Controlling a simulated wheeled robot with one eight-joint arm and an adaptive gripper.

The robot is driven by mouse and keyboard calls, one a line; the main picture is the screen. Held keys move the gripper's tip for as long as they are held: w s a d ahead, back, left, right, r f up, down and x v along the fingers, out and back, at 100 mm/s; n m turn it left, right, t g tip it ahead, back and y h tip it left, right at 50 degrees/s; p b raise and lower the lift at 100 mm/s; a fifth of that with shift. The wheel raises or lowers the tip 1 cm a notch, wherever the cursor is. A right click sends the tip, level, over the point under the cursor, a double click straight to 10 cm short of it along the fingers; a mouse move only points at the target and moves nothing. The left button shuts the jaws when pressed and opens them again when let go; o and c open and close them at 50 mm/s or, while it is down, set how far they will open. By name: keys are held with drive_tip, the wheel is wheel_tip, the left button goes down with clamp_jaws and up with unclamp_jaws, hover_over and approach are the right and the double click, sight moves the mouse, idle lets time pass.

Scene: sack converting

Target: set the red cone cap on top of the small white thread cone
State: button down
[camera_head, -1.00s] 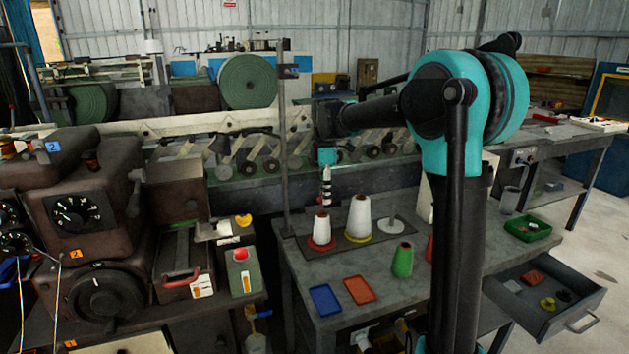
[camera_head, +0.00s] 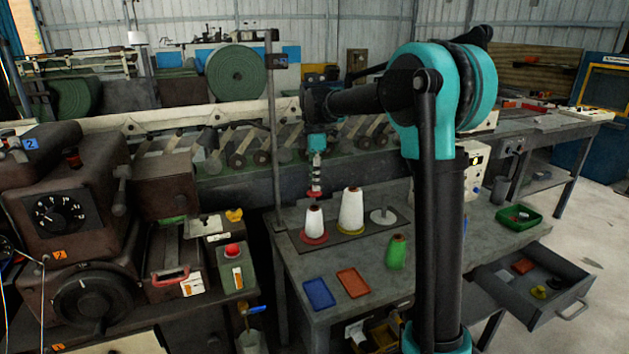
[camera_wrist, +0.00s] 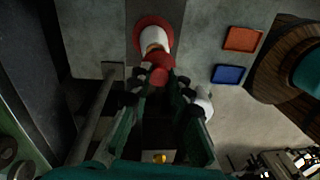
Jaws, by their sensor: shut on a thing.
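My gripper (camera_head: 316,183) is shut on the red cone cap (camera_head: 315,193) and holds it just above the small white thread cone (camera_head: 314,222). A small gap shows between cap and cone tip in the head view. The small cone stands upright on a red base. In the wrist view, the cap (camera_wrist: 158,75) sits between my fingertips (camera_wrist: 157,82), and the small cone's white side (camera_wrist: 157,38) shows beyond it. The cap hides part of the cone's top there, so exact alignment cannot be told.
A larger white cone (camera_head: 351,212) on a yellow base stands close right of the small cone. Blue (camera_head: 319,293) and orange (camera_head: 353,282) trays lie in front. A metal post (camera_head: 274,150) rises left.

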sight(315, 194)
drive_tip(key=shift+f, duration=1.85)
drive_tip(key=shift+f, duration=0.65)
drive_tip(key=c, duration=1.3)
unclamp_jaws()
drive_tip(key=r, duration=0.8)
drive_tip(key=w+r, duration=0.1)
drive_tip(key=r, duration=0.3)
drive_tip(key=shift+w, duration=0.1)
